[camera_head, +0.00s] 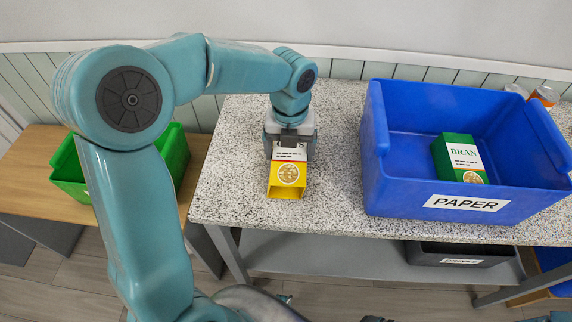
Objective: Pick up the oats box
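The oats box (287,177) is yellow and white with a round picture. It is on the speckled tabletop (335,190), left of the blue bin. Its yellow end faces me and most of its lettering is covered. My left gripper (290,148) is over the box's far part, with its fingers at either side. Whether the fingers press on the box or only stand around it cannot be seen. My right gripper is not in view.
A blue bin marked PAPER (400,190) stands on the table's right, with a green BRAN box (459,158) inside. Orange-topped containers (545,95) stand behind it. A green bin (70,172) sits on a wooden table at left. A dark crate (460,255) is below. The tabletop around the oats box is clear.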

